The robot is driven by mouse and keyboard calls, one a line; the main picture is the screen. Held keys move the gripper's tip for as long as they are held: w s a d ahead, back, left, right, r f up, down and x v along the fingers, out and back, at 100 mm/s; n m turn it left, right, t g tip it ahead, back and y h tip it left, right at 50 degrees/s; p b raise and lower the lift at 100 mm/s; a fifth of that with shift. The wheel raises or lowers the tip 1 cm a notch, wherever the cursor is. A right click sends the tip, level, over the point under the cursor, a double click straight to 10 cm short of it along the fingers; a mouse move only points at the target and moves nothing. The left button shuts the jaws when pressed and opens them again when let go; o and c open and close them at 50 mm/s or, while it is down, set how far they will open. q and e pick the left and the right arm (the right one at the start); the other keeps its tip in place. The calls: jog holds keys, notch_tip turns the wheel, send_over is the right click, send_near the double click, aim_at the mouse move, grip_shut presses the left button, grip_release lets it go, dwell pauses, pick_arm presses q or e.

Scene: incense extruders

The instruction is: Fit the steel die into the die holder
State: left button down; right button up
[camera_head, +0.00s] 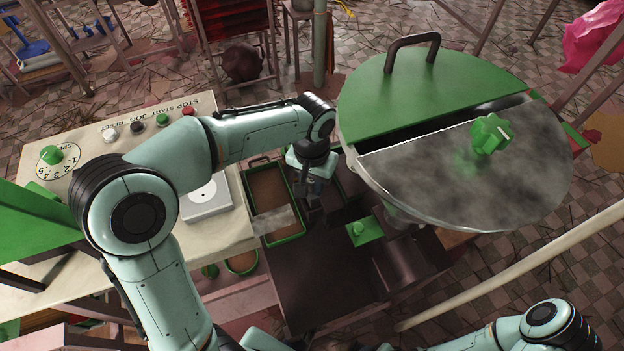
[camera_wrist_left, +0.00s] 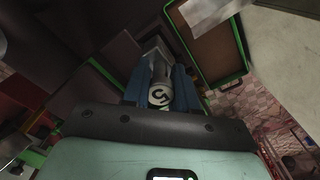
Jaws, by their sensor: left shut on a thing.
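My left gripper (camera_head: 312,208) points down beside the green-rimmed tray, above the dark table. In the left wrist view the blue fingers of this gripper (camera_wrist_left: 160,88) are shut on a small grey metal piece with a pale round marked face, which looks like the steel die (camera_wrist_left: 159,95). In the head view the wrist and fingers hide this piece. I cannot pick out the die holder with certainty; it may be hidden by the arm or the large round pan. My right arm shows at the lower right, but its gripper is out of view.
A green-rimmed tray (camera_head: 275,238) lies left of the gripper. A green square plate with a knob (camera_head: 365,231) lies to its right. A large round pan (camera_head: 440,185) with a half green lid (camera_head: 405,85) overhangs the right side. A control panel (camera_head: 95,145) is at left.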

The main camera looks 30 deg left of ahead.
pick_arm(q)
jog(key=shift+f+b, duration=0.7)
jog(key=shift+f, duration=0.45)
pick_arm(e)
jog(key=shift+s+f, duration=0.2)
jog(key=shift+f, duration=0.55)
pick_arm(q)
jog(key=c, duration=0.8)
grip_release()
pick_arm(e)
jog(key=shift+r, duration=0.1)
